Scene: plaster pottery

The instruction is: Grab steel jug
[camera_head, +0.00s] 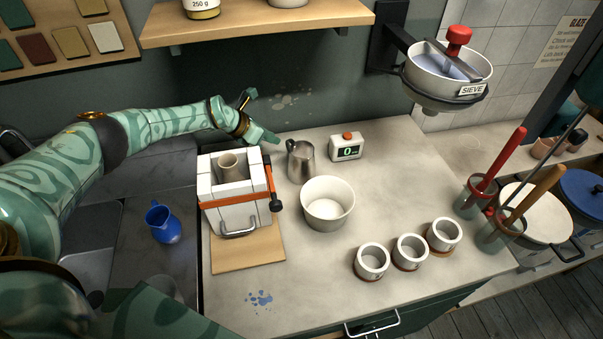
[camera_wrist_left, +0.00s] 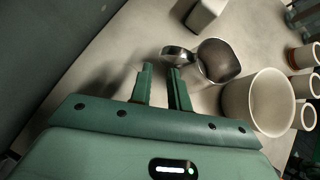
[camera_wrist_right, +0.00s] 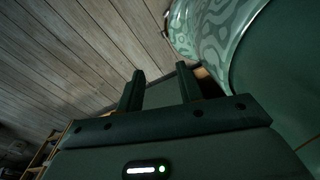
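The steel jug (camera_head: 301,161) stands upright on the pale worktop, behind a white bowl and right of a white block mould. In the left wrist view the steel jug (camera_wrist_left: 218,61) has its handle turned toward my fingers. My left gripper (camera_head: 262,118) is just behind and left of the jug. In the left wrist view its two fingers (camera_wrist_left: 160,72) are apart with nothing between them, and the right fingertip is close to the handle; I cannot tell if they touch. My right gripper (camera_wrist_right: 160,82) is open and empty, away from the worktop.
The strapped white mould (camera_head: 232,210) stands on a wooden board. The white bowl (camera_head: 327,204) is in front of the jug. A small scale (camera_head: 347,148) is right of it. Several cups (camera_head: 410,250) stand front right. A blue jug (camera_head: 162,223) is at left. A shelf (camera_head: 260,22) hangs above.

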